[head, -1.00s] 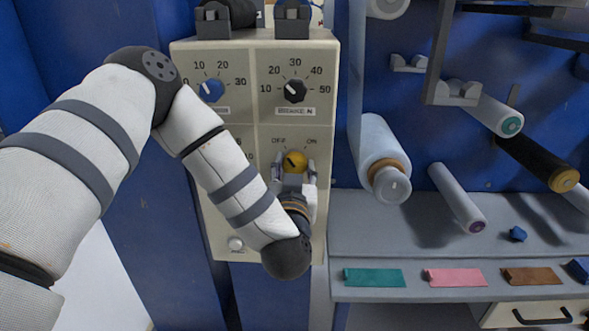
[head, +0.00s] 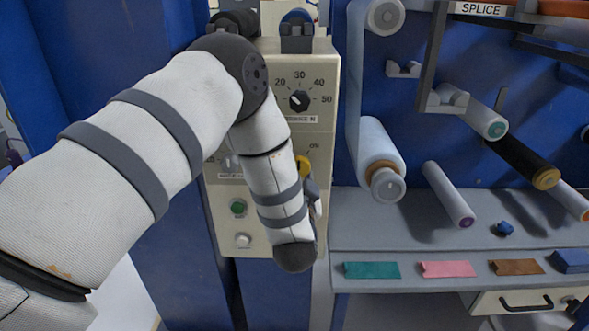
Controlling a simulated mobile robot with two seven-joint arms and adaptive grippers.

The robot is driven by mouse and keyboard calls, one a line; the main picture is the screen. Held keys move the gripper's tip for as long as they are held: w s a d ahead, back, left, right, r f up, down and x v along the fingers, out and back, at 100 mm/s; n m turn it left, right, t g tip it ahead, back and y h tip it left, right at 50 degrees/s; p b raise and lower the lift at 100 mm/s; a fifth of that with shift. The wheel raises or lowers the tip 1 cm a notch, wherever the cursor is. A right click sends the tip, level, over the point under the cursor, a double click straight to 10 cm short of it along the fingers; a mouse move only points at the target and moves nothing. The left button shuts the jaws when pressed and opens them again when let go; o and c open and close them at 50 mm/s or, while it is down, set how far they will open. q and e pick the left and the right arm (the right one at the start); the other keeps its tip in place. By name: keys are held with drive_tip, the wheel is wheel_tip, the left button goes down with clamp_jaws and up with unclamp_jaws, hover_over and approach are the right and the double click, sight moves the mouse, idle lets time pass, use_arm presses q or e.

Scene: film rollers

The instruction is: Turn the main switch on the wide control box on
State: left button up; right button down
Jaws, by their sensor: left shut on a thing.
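The wide control box (head: 327,215) is a cream panel with dials, buttons and printed scales, left of centre in the head view. Its main switch (head: 304,165) is a yellow knob on the right half, partly hidden behind my left forearm. The "ON" label (head: 314,146) shows above it; the "OFF" label and the knob's pointer are hidden. My left gripper (head: 308,177) is at the yellow knob and shut on it, with its fingers mostly covered by my arm. My right gripper is out of view.
A black tension dial (head: 299,101) sits above the switch. A green button (head: 238,207) and a white button (head: 243,241) are at the lower left. To the right, film rollers (head: 381,160) stick out over a grey shelf (head: 365,230) holding coloured strips.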

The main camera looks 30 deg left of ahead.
use_arm(q)
drive_tip(key=shift+a+m+p, duration=0.1)
drive_tip(key=shift+m+p, duration=0.25)
drive_tip(key=shift+m, duration=3.15)
drive_tip(key=shift+s, duration=0.1)
drive_tip(key=o, duration=1.1)
drive_tip(key=shift+o, duration=0.2)
drive_tip(key=v, duration=1.2)
drive_tip(key=shift+a, duration=0.1)
